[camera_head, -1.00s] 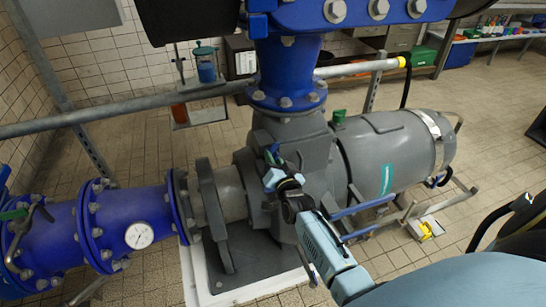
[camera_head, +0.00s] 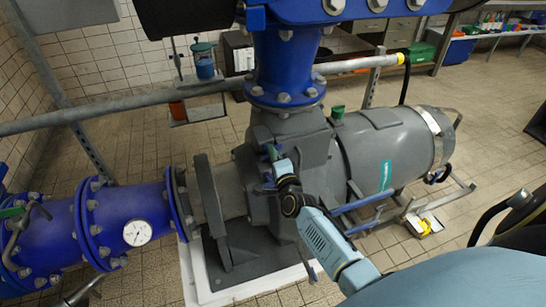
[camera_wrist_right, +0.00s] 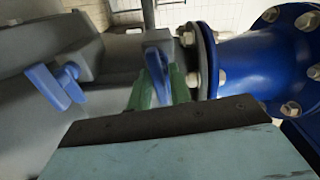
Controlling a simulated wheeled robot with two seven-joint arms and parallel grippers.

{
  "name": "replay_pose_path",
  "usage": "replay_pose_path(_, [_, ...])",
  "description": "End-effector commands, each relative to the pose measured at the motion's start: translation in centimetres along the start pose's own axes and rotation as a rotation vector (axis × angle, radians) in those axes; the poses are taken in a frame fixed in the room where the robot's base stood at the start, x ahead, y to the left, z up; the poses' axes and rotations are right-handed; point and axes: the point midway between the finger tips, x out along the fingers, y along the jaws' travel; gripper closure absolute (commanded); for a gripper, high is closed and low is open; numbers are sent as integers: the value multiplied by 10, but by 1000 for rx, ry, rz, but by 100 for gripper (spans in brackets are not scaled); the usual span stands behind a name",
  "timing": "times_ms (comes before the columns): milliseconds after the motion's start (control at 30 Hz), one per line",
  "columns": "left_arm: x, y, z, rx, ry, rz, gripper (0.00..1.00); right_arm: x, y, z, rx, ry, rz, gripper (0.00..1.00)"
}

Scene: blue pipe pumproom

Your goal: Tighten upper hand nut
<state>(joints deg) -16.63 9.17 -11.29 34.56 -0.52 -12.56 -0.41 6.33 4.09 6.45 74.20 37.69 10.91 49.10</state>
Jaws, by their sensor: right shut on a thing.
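The upper hand nut (camera_wrist_right: 154,72) is a small blue winged piece on the grey pump housing (camera_head: 283,150), near a blue flange. In the wrist view it stands between the green fingertips of my right gripper (camera_wrist_right: 163,88), which is shut on it. In the head view my right gripper (camera_head: 272,156) reaches the front of the housing from the lower right; the fingertips are small there and the nut is mostly hidden. A second blue hand nut (camera_wrist_right: 58,86) sits to the left in the wrist view, apart from the gripper. My left gripper is not in view.
A blue vertical pipe (camera_head: 287,70) rises above the housing. A blue horizontal pipe with a gauge (camera_head: 137,233) joins from the left. The grey motor (camera_head: 393,150) lies to the right. A metal rail (camera_head: 150,112) runs behind.

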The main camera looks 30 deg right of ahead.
Motion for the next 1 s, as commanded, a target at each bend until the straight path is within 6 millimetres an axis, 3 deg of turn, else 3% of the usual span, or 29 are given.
replay_pose_path(300, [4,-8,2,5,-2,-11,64,0,2,0,118,-1,1,100])
replay_pose_path(833, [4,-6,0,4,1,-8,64,0,2,0,143,-1,2,100])
replay_pose_path(867, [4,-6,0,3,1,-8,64,0,2,0,143,-1,2,79])
replay_pose_path(933, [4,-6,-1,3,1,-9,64,0,2,0,142,-1,2,69])
replay_pose_path(1000, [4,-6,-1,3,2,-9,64,0,1,0,141,-1,2,67])
